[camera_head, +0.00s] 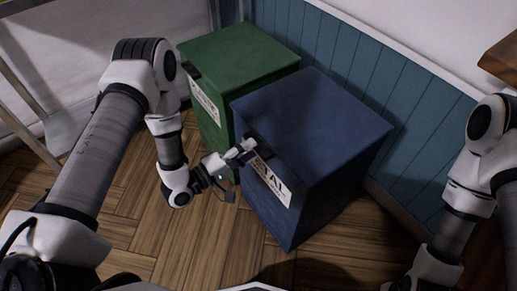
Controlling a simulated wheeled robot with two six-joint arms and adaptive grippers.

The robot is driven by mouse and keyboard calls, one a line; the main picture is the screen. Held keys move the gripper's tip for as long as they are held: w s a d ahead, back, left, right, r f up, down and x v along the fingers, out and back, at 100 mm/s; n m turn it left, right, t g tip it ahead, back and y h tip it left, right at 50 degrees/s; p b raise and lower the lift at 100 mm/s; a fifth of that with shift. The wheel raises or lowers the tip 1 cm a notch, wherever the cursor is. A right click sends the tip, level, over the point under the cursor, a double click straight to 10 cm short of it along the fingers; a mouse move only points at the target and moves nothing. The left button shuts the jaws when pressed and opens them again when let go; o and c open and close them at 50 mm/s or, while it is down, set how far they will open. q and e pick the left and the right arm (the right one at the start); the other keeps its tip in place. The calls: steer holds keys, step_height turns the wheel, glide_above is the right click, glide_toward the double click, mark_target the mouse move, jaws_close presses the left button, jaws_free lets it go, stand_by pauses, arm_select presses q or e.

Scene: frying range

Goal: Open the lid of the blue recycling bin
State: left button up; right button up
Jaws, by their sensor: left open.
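The blue bin (315,125) stands in the middle, with its lid shut flat on top. A white label (272,181) ending in "TAL" is on its front, partly hidden by my gripper. A dark handle sits at the front edge of the lid, beside my gripper. My left gripper (246,152) is open at the front of the lid, close to that handle. I cannot tell whether it touches it. My right arm shows at the right edge, but its gripper is not in view.
A green bin (240,60) with a closed lid stands directly left of the blue one. A blue panelled wall (350,50) is behind both. A wooden edge (500,60) juts in at top right. The wooden floor (180,240) in front is clear.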

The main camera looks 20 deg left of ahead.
arm_select(q)
steer(key=x, duration=0.3)
steer(key=shift+w+d, duration=0.1)
steer(key=shift+w, duration=0.1)
jaws_close()
